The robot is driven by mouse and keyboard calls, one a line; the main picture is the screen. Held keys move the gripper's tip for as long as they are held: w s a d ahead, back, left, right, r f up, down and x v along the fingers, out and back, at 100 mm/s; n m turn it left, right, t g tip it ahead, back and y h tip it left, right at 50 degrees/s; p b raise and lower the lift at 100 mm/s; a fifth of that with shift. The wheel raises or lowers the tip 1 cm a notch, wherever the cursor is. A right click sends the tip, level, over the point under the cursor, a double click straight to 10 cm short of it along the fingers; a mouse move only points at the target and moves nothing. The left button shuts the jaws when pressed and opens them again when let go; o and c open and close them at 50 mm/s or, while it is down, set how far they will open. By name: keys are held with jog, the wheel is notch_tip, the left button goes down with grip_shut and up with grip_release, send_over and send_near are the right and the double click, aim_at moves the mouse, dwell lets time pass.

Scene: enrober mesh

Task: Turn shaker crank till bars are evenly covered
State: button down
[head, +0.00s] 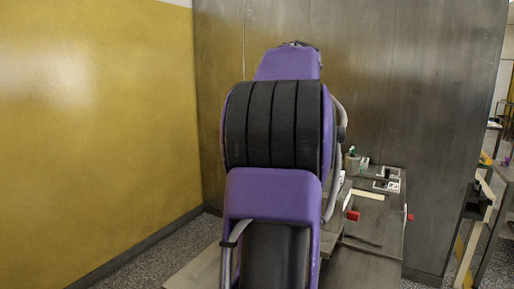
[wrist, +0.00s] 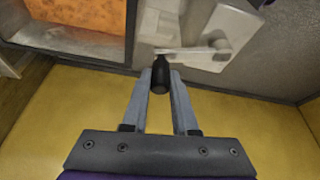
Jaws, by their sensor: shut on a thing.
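In the wrist view, my gripper (wrist: 160,84) is shut on a black crank knob (wrist: 159,79), with a grey finger on each side of it. The crank arm (wrist: 192,50) is a light metal bar running right from the knob to a pale housing (wrist: 212,28). At the upper left is a metal-framed opening (wrist: 128,35) with an orange-brown surface inside. Bars cannot be made out there. In the head view my own purple and black arm hides the gripper, the crank and most of the machine.
A grey worktop (head: 372,236) stands at the right in the head view, with small items, including a pale strip (head: 368,194) and a red block (head: 353,215). A yellow wall (head: 90,130) is at the left and a grey metal wall (head: 420,120) behind. Speckled floor shows between.

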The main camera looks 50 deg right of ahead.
jog(key=shift+w+a, duration=0.1)
jog(key=shift+w, duration=0.1)
dwell(0.4)
jog(key=c, duration=0.7)
grip_release()
jog(key=shift+v, duration=3.8)
